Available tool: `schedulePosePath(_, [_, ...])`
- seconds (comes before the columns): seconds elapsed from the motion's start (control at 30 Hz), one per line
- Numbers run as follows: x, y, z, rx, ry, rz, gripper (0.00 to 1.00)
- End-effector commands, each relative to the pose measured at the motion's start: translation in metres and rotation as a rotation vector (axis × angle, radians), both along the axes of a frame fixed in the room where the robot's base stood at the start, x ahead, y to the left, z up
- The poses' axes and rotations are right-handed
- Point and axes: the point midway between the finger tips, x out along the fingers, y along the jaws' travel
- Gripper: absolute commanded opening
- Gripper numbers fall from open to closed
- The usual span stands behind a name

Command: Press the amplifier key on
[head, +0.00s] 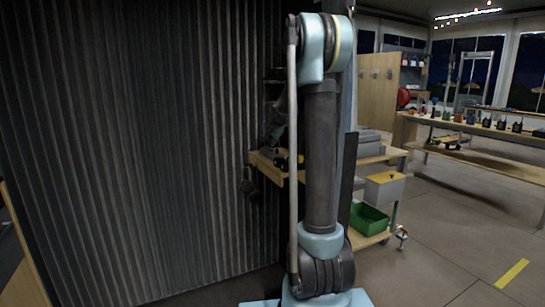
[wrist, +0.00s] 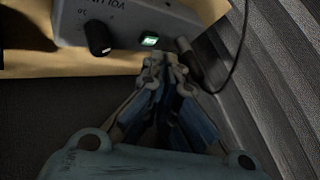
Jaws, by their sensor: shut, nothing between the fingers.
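In the wrist view the amplifier (wrist: 122,22) is a grey box with a black knob (wrist: 97,38) on its front and lettering above the knob. The small square amplifier key (wrist: 149,41) glows green to the right of the knob. My gripper (wrist: 164,60) is shut and empty, with its fingertips just below the key in the picture. I cannot tell whether they touch the amplifier. In the head view my arm hides my gripper, and I cannot make out the amplifier there.
A black cable with a plug (wrist: 189,58) runs from the amplifier's right end, close to my fingertips. A corrugated dark wall (head: 140,150) fills the left of the head view. A green bin (head: 369,218) sits low on the right, with open floor beyond.

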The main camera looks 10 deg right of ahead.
Motion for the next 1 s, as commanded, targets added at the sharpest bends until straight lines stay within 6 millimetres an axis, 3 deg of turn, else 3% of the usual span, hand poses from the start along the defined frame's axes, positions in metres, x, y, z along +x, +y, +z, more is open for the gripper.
schedulePosePath(1.0, [-0.0049, 0.001, -0.0074, 0.0, -0.001, 0.001, 0.0])
